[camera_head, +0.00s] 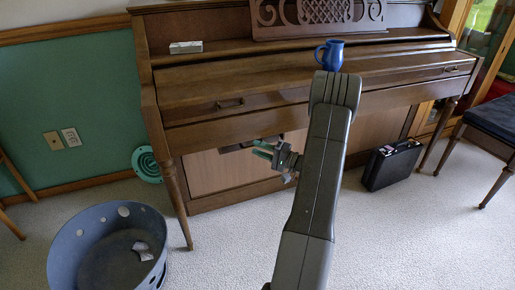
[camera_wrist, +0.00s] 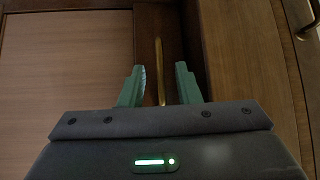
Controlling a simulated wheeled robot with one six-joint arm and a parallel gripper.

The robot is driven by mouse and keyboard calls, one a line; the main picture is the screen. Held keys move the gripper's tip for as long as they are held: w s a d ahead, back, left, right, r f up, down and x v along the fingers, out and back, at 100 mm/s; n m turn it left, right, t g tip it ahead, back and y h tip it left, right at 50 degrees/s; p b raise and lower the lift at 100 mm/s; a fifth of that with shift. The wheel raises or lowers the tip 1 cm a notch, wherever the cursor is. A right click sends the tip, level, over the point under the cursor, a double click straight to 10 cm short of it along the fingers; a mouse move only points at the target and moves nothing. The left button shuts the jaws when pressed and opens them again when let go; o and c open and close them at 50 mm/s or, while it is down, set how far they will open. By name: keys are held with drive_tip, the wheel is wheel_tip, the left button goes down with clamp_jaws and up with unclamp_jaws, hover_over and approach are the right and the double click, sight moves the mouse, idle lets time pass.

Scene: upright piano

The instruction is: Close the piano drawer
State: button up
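The piano (camera_head: 215,80) is brown wood. Its long front section, which I take as the drawer (camera_head: 290,92), carries brass handles (camera_head: 230,103) on its face; I cannot tell how far it stands out. My gripper (camera_head: 262,148) is just below this front, near the lower panel, partly hidden by my arm. In the wrist view my gripper (camera_wrist: 160,85) is open, its green fingers apart with nothing clasped. A thin brass strip (camera_wrist: 158,70) shows between the fingers against dark wood; I cannot tell if they touch. A brass handle (camera_wrist: 308,32) is at the right edge.
A blue mug (camera_head: 330,55) stands on the piano top, above the drawer front. A blue-grey bin (camera_head: 85,235) stands at the lower left. A black case (camera_head: 392,165) is on the carpet under the piano's right side. A dark-seated bench (camera_head: 495,118) is at the right.

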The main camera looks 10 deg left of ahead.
sight(274, 137)
drive_tip(key=p+v, duration=0.2)
drive_tip(key=v, duration=1)
drive_tip(key=shift+d+p, duration=0.3)
drive_tip(key=shift+p, duration=0.05)
drive_tip(key=shift+s, duration=0.1)
drive_tip(key=shift+c, duration=0.2)
drive_tip(key=c, duration=0.4)
drive_tip(key=shift+s+a+r+m+t+p, duration=0.2)
drive_tip(key=shift+r+m+t+p, duration=0.25)
drive_tip(key=shift+t, duration=0.25)
clamp_jaws()
drive_tip(key=s+r+m+t+h+p, duration=0.35)
drive_tip(key=m+t+h+p, duration=0.35)
drive_tip(key=m+t+h, duration=0.25)
drive_tip(key=shift+t, duration=0.35)
drive_tip(key=x, duration=0.6)
drive_tip(key=b+x, duration=0.1)
drive_tip(key=x, duration=0.6)
drive_tip(key=shift+w+a+f, duration=0.1)
drive_tip(key=shift+a, duration=0.35)
